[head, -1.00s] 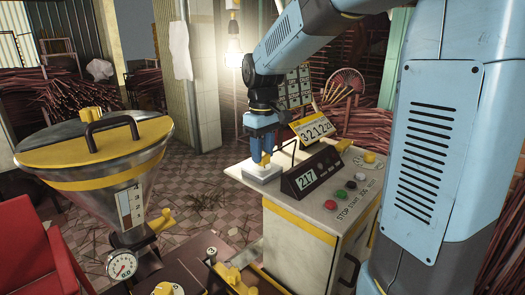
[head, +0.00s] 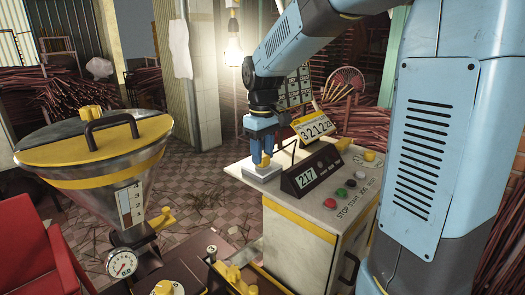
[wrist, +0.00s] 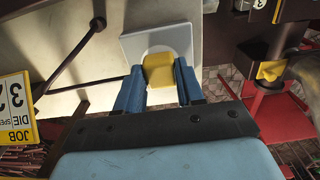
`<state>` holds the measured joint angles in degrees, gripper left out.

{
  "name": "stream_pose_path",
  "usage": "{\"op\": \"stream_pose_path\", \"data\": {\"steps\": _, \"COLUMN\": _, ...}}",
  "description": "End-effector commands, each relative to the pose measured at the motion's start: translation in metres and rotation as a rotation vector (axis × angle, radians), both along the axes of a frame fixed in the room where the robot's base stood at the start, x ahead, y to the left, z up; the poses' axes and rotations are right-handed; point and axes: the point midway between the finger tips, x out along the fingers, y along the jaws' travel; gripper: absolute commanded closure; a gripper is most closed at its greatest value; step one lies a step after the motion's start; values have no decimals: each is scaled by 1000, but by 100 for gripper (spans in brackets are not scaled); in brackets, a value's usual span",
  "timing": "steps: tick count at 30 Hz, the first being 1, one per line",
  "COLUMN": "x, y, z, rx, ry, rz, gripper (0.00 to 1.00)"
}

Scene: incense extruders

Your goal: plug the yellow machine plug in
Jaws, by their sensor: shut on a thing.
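My gripper (head: 264,158) points down at the left edge of the cream cabinet top, with its fingers shut on the yellow plug. In the wrist view the yellow plug (wrist: 158,69) sits between the two blue fingers of my gripper (wrist: 158,82). The plug's far end is at the round face of the white socket box (wrist: 183,38), which also shows under the gripper in the head view (head: 259,175). The plug hides the middle of that face, so I cannot tell how deep it sits. In the head view only a sliver of yellow shows.
A black counter display (head: 313,172) stands right of the socket, close to my gripper, with a dark cable loop beside it. Several buttons and a yellow knob (head: 369,155) are on the cabinet (head: 300,225). A large hopper (head: 100,165) stands at left. A tilted number board (head: 314,120) is behind.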

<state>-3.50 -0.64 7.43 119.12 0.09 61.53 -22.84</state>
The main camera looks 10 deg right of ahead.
Motion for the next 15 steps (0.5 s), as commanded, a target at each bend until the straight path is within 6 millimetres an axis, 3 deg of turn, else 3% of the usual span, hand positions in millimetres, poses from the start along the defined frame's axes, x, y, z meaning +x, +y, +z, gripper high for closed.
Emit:
{"op": "stream_pose_path", "data": {"steps": 2, "x": 0, "y": 0, "z": -1, "rx": 0, "ry": 0, "rz": 0, "gripper": 94}}
{"op": "stream_pose_path", "data": {"steps": 3, "x": 0, "y": 0, "z": -2, "rx": 0, "ry": 0, "rz": 0, "gripper": 61}}
{"op": "stream_pose_path", "data": {"steps": 12, "x": 0, "y": 0, "z": -1, "rx": 0, "ry": 0, "rz": 0, "gripper": 33}}
{"op": "stream_pose_path", "data": {"steps": 15, "x": 0, "y": 0, "z": -1, "rx": 0, "ry": 0, "rz": 0, "gripper": 33}}
